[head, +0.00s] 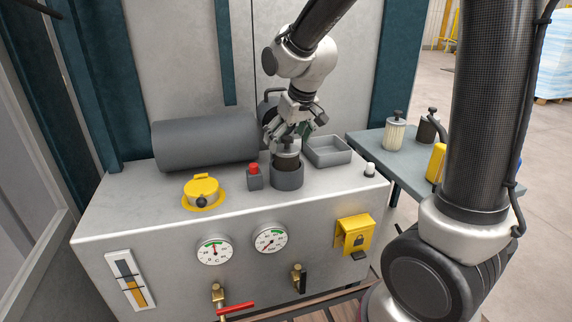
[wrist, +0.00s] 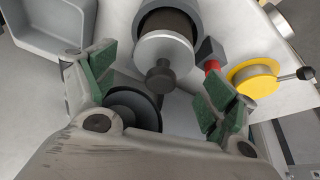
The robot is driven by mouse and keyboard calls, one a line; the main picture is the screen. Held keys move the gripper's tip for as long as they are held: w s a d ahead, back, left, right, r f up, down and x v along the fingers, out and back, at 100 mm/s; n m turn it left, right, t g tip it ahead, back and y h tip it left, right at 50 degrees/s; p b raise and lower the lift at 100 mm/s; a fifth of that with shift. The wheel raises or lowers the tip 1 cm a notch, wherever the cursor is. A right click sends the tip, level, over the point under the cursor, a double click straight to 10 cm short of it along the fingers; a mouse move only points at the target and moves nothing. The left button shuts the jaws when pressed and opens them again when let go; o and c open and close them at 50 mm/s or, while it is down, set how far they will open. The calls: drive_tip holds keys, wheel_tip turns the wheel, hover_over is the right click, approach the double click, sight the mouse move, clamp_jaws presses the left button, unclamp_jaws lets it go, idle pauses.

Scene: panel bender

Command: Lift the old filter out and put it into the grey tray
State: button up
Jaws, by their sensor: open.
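The old filter (head: 287,162) is dark with a pale metal cap, and sits upright in the round grey housing (head: 287,179) on the machine top. In the wrist view its cap (wrist: 163,47) carries a dark knob, and the housing rim (wrist: 150,15) surrounds its body. My gripper (head: 288,137) is just above the filter, with its fingers spread. In the wrist view the open green-padded fingers (wrist: 157,92) are on either side of the knob's line, with nothing held. The grey tray (head: 328,154) is right of the housing and looks empty; it also shows at upper left in the wrist view (wrist: 52,43).
A red button (head: 254,171) and yellow cap (head: 202,190) are left of the housing. A large grey cylinder (head: 205,142) lies behind. A dark disc (wrist: 145,117) lies low in the wrist view. The side table (head: 375,157) holds a white filter (head: 395,132) and a dark one (head: 427,127).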

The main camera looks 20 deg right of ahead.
sight(284, 146)
drive_tip(key=x, duration=0.4)
drive_tip(key=shift+w+a+f, duration=0.1)
drive_tip(key=shift+f, duration=0.2)
drive_tip(key=c, duration=1.2)
drive_tip(key=shift+r, duration=0.1)
wheel_tip(284, 146, up, 18)
drive_tip(key=shift+f, duration=0.1)
